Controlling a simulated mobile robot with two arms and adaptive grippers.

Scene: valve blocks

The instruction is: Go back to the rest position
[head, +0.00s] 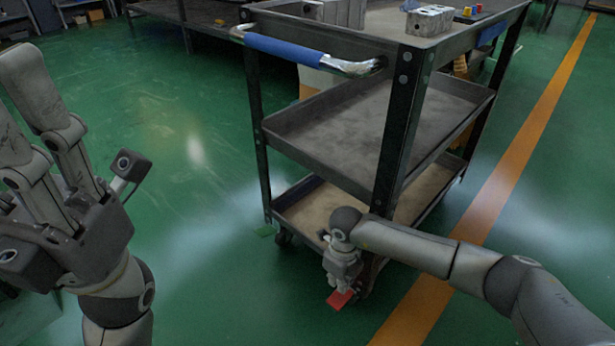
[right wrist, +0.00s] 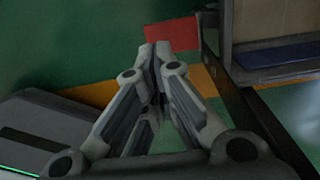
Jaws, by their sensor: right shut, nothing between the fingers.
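My right gripper (head: 342,284) is low at the cart's near corner, pointing down. In the right wrist view its fingertips (right wrist: 154,50) meet with nothing between them. A red flat piece (head: 340,299) is just beyond the fingertips, by the cart's lower corner; it also shows in the right wrist view (right wrist: 172,33). I cannot tell whether the fingertips touch it. My left gripper (head: 35,105) is raised at the left, close to the camera, pointing up. Its fingers are spread apart and empty; one is partly cut off by the picture edge.
A grey three-shelf cart (head: 340,130) with a blue handle (head: 285,50) stands in the middle. Metal blocks (head: 429,20) lie on its top shelf. An orange line (head: 510,170) runs along the right. Green floor is clear at left.

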